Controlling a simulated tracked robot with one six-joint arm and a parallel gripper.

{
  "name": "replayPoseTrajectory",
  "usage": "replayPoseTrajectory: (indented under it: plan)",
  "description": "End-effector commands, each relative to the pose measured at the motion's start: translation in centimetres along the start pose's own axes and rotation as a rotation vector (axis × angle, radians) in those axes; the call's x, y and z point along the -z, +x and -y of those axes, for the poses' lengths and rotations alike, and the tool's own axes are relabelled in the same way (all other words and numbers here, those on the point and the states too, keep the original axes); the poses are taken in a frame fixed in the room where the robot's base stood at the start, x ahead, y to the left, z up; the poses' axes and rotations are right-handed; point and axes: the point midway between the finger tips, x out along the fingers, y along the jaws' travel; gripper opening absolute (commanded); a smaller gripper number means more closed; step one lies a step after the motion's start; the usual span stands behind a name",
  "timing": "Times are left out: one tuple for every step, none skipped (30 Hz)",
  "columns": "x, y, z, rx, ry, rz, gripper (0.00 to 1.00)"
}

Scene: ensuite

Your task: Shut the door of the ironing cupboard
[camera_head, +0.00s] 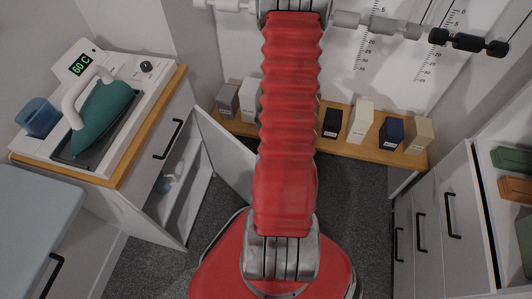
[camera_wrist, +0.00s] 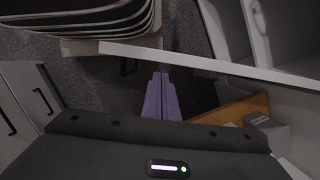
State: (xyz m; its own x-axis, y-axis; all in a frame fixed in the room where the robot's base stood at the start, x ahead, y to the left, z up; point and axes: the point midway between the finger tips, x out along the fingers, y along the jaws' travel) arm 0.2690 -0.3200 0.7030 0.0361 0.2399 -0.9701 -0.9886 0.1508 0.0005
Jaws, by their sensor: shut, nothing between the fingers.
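The ironing cupboard (camera_head: 150,180) stands at the left in the head view, with a teal iron on its top. Its door (camera_head: 226,158) stands open, swung out over the dark floor. Inside the opening a small white and teal thing shows. In the wrist view the door (camera_wrist: 210,66) is a pale strip running across the picture, with the cupboard interior above it at the right. My gripper (camera_wrist: 162,78) is shut and empty. Its purple fingers are on the door's outer side, near its free end; I cannot tell whether they touch it. The head view does not show the gripper.
A low wooden shelf (camera_head: 350,146) with several small boxes runs along the back wall; it also shows in the wrist view (camera_wrist: 236,110). A drawer unit (camera_head: 440,215) with black handles stands at the right. Dark carpet (camera_head: 368,195) between them is clear.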

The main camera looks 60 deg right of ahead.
Motion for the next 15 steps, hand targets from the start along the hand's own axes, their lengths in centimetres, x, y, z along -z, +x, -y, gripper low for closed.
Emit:
replayPoseTrajectory:
  plan:
    - [0.1, -0.9, 0.1, 0.003, 0.000, -0.003, 0.00]
    - [0.1, -1.3, 0.1, 0.003, 0.000, -0.002, 0.00]
    - [0.1, -1.9, 0.1, 0.003, -0.001, -0.003, 0.00]
    - [0.1, -2.4, 0.1, 0.002, -0.002, -0.003, 0.00]
    - [0.0, -2.8, 0.1, 0.002, -0.002, -0.003, 0.00]
    - [0.0, -3.4, 0.1, 0.002, -0.002, -0.003, 0.00]
    - [0.0, -3.9, 0.2, 0.003, -0.002, -0.003, 0.00]
    - [0.0, -4.3, 0.2, 0.002, -0.002, -0.003, 0.00]
    - [0.0, -4.9, 0.2, 0.002, -0.002, -0.003, 0.00]
    - [0.0, -5.4, 0.1, 0.001, -0.003, -0.003, 0.00]
    - [0.0, -5.9, 0.2, 0.002, -0.003, -0.004, 0.00]
    - [0.0, -6.6, 0.2, 0.002, -0.004, -0.003, 0.00]
    - [0.0, -7.1, 0.2, 0.002, -0.004, -0.003, 0.00]
    - [0.0, -7.6, 0.2, 0.002, -0.004, -0.004, 0.00]
    - [0.0, -8.1, 0.2, 0.001, -0.004, -0.003, 0.00]
